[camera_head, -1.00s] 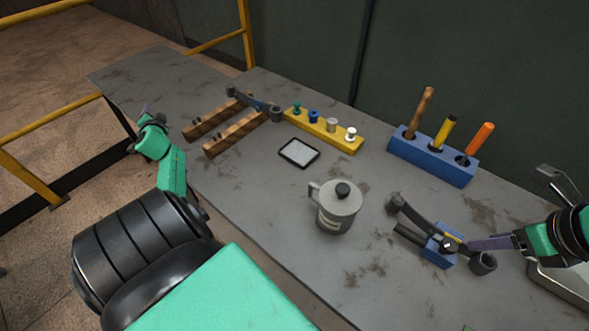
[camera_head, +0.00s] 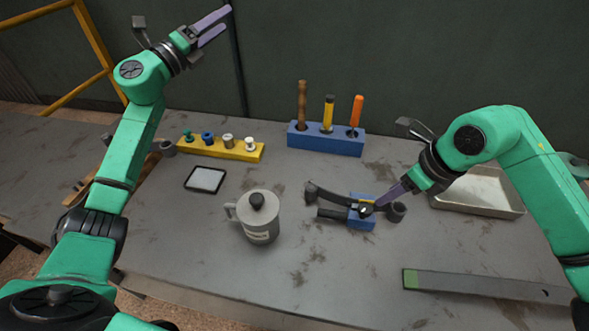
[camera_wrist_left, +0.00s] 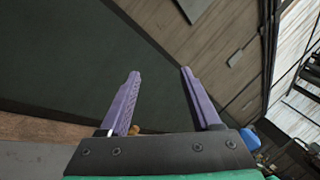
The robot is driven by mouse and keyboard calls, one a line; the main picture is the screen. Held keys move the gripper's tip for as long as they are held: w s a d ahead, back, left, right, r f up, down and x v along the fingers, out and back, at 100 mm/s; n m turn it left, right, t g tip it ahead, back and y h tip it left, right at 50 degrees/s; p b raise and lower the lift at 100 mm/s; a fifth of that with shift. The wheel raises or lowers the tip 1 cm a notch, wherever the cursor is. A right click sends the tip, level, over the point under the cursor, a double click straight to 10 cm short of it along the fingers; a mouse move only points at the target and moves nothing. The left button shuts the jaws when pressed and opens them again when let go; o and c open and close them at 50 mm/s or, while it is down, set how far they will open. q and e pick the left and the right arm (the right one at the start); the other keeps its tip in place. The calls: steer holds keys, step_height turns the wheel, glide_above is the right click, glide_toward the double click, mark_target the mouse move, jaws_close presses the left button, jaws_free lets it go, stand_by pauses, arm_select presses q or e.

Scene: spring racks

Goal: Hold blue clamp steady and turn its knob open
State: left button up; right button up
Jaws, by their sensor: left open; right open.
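The blue clamp (camera_head: 360,222) sits on the grey bench, right of the middle in the head view, with a dark curved part lying across it. Its small round knob (camera_head: 366,209) is on top. My right gripper (camera_head: 382,203) is open, its purple fingers reaching down to the knob from the right; whether they touch it I cannot tell. My left gripper (camera_head: 213,25) is open and empty, raised high at the upper left, far from the clamp. Its two spread fingers also show in the left wrist view (camera_wrist_left: 165,95), with nothing between them.
A grey lidded pot (camera_head: 259,222) stands left of the clamp. Behind are a blue tool rack (camera_head: 325,143) and a yellow peg block (camera_head: 215,150). A metal tray (camera_head: 478,199) lies right; a grey bar (camera_head: 475,284) lies in front. The front middle is clear.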

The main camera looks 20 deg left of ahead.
arm_select(q)
steer(key=s+d+m+g+h, duration=0.2)
steer(key=d+m+g+h, duration=0.25)
steer(key=d+m, duration=0.6)
steer(key=m+g+y, duration=0.4)
steer(key=m+g, duration=0.5)
steer(key=g, duration=0.1)
glide_above(319, 211)
steer(key=w+a, duration=0.2)
steer(key=w, duration=0.1)
step_height(319, 211, down, 16)
steer(key=s+a+f+m+g+y, duration=0.2)
steer(key=s+a+f+m+y, duration=0.15)
steer(key=s+f, duration=0.4)
steer(key=x, duration=1)
steer(key=w+x, duration=0.1)
steer(key=x, duration=0.5)
steer(key=shift+a, duration=0.15)
